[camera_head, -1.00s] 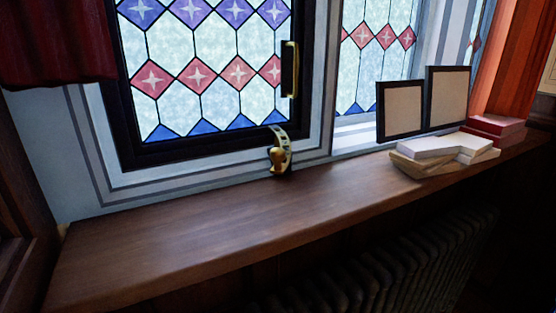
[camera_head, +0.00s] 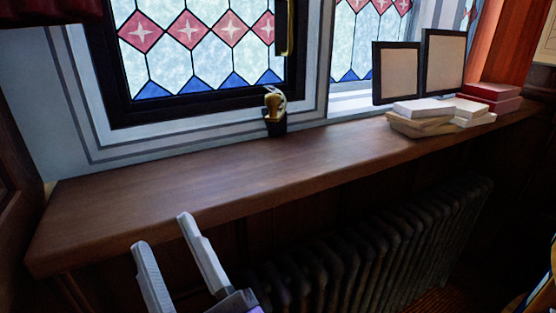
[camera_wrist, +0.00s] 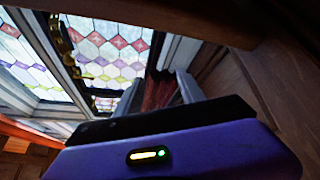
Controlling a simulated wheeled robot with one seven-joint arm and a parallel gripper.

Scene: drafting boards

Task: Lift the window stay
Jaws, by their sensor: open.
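The window stay (camera_head: 274,105) is a small brass piece on a dark base at the lower right of the black window frame (camera_head: 200,107), just above the sill. Its finer shape is hard to make out. My gripper (camera_head: 161,232) is open and empty, in front of the sill's front edge at the lower left, well short of the stay. In the wrist view, my gripper's two fingers (camera_wrist: 159,77) stand apart with nothing between them. Brass fittings (camera_wrist: 62,42) show along the window frame there, but I cannot tell which is the stay.
The wooden sill (camera_head: 170,180) is clear between its front edge and the stay. Two framed panels (camera_head: 443,62), pale stacked books (camera_head: 430,115) and red boxes (camera_head: 490,98) stand at its right. A radiator (camera_head: 380,240) is below. A brass handle (camera_head: 290,28) is above the stay.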

